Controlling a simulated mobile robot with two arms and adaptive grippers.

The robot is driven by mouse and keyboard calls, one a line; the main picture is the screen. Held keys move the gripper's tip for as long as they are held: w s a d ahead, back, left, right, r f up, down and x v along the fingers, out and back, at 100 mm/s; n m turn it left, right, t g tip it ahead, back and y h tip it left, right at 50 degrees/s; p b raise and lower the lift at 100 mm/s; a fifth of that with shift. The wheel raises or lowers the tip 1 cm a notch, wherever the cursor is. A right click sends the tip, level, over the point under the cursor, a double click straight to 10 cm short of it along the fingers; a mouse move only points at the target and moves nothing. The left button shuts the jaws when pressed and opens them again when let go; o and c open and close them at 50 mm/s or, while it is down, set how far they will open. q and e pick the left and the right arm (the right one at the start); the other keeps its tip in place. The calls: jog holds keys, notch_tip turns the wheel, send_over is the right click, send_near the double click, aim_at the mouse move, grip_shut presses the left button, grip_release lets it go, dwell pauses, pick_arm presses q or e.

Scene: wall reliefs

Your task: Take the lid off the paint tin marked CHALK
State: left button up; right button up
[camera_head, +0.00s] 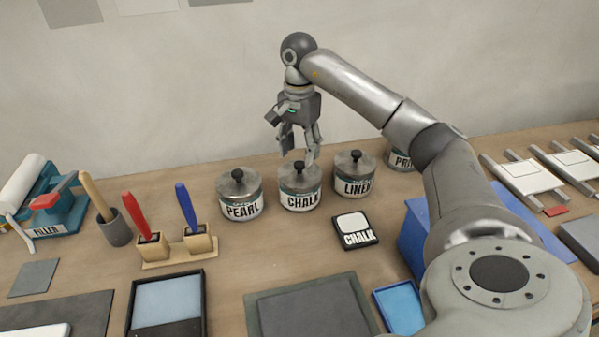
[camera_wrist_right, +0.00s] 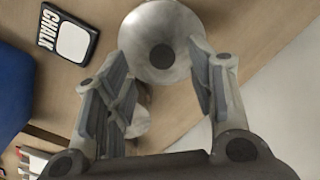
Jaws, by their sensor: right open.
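The CHALK tin (camera_head: 300,201) stands upright on the bench between the PEARL tin (camera_head: 241,209) and the LINEN tin (camera_head: 354,188). Its metal lid is on, with a dark knob at the centre (camera_head: 299,166). My right gripper (camera_head: 299,157) points down just above the CHALK tin, open and empty. In the right wrist view a round metal lid with a dark knob (camera_wrist_right: 161,56) shows beyond and between the open fingers (camera_wrist_right: 165,95). Whether the fingers touch the lid cannot be told. My left gripper is not in view.
A black CHALK card (camera_head: 355,229) lies in front of the tins; it also shows in the right wrist view (camera_wrist_right: 70,35). Another tin (camera_head: 401,160) is partly behind my right arm. A brush holder (camera_head: 180,249) stands left; a grey-green board (camera_head: 311,309) lies in front.

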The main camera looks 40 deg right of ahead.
aim_at(300, 163)
jog(key=shift+w+d+f+p, duration=0.1)
jog(key=shift+f+p, duration=0.2)
jog(key=shift+f, duration=1)
jog(key=shift+w+d+f+p, duration=0.1)
jog(key=shift+f+p, duration=0.2)
jog(key=shift+f, duration=1)
jog(key=shift+s, duration=0.1)
grip_shut()
